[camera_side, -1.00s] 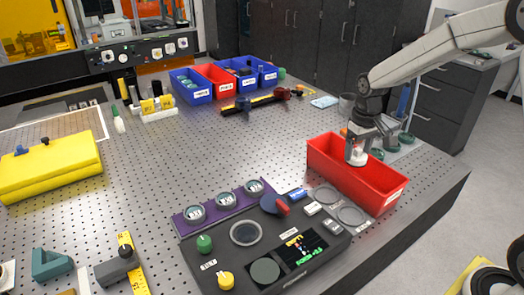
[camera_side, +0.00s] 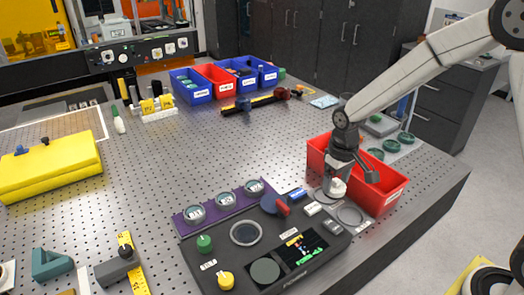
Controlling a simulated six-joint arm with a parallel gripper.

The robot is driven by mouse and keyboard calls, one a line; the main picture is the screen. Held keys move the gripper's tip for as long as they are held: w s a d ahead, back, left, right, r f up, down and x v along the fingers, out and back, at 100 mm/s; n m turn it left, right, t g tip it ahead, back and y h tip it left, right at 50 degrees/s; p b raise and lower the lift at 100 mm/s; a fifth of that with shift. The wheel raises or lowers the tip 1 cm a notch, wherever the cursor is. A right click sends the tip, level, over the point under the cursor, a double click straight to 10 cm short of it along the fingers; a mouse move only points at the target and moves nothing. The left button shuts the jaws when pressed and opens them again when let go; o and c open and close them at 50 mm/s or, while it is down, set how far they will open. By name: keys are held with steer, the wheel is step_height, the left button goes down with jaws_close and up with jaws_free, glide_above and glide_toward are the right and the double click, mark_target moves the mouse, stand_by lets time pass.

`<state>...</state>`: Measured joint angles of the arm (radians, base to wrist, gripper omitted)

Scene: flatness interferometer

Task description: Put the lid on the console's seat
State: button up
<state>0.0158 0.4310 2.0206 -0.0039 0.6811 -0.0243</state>
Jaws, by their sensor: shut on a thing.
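My gripper (camera_side: 339,184) points down over the front left of the red bin (camera_side: 385,200). It is shut on a small white piece (camera_side: 337,189), which looks like the lid; the fingers hide part of it. The dark console (camera_side: 222,254) lies to the left and nearer the camera. Its round, pale-rimmed recess (camera_side: 246,232) looks like the seat and shows nothing on it.
On the console are a green knob (camera_side: 204,243), a yellow knob (camera_side: 225,281), a dark green disc (camera_side: 265,271) and a lit screen (camera_side: 303,247). A purple rack (camera_side: 210,214) of round pieces stands behind it.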

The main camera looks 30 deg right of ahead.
steer(key=shift+s+a+f, duration=0.35)
steer(key=shift+s, duration=0.05)
step_height(320, 180, up, 12)
steer(key=n, duration=0.4)
glide_above(246, 234)
step_height(246, 234, down, 4)
steer(key=shift+f, duration=0.6)
steer(key=shift+f, duration=0.15)
steer(key=shift+f, duration=3.2)
steer(key=shift+f, duration=0.65)
